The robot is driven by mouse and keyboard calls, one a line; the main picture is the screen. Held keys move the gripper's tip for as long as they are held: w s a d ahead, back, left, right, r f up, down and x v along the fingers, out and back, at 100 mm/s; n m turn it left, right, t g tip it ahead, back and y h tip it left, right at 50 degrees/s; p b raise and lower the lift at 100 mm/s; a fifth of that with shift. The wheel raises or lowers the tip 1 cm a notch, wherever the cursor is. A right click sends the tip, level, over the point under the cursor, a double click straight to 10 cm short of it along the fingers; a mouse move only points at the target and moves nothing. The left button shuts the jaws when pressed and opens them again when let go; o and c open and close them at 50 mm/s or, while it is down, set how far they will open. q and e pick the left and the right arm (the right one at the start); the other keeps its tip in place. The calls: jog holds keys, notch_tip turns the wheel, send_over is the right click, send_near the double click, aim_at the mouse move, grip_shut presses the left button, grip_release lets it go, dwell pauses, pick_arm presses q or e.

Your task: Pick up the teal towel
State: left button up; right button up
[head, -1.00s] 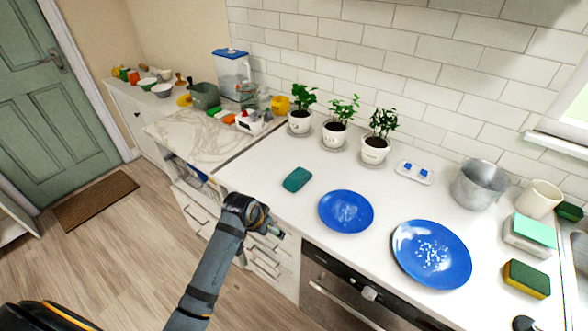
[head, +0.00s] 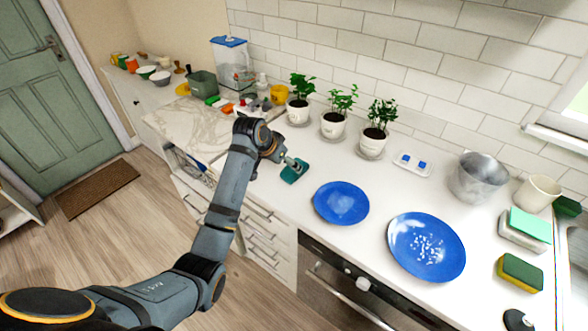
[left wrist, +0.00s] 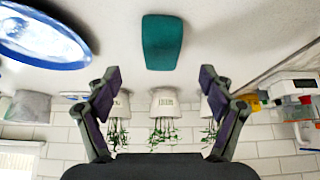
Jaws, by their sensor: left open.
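The teal towel (head: 293,171) is a small folded piece lying flat on the white counter, left of the nearer blue plate (head: 341,202). My left gripper (head: 287,162) is at the towel's upper left edge in the head view and partly covers it. In the left wrist view the towel (left wrist: 162,42) lies ahead of the open fingers, centred between them (left wrist: 159,80), with nothing held. I cannot tell how far above the counter the fingertips are. My right gripper is not in view.
Three potted plants (head: 333,124) stand behind the towel along the tiled wall. A second blue plate (head: 427,247) with white bits lies to the right. A metal pot (head: 478,178), a mug (head: 541,193) and a green-yellow sponge (head: 520,272) stand farther right.

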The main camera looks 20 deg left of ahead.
pick_arm(q)
jog(key=shift+x, duration=0.75)
jog(key=shift+w+d+f, duration=0.15)
jog(key=shift+w+f, duration=0.3)
jog(key=p+x, duration=0.1)
jog(key=x, duration=0.4)
jog(key=shift+w, duration=0.1)
jog(key=c, duration=1.1)
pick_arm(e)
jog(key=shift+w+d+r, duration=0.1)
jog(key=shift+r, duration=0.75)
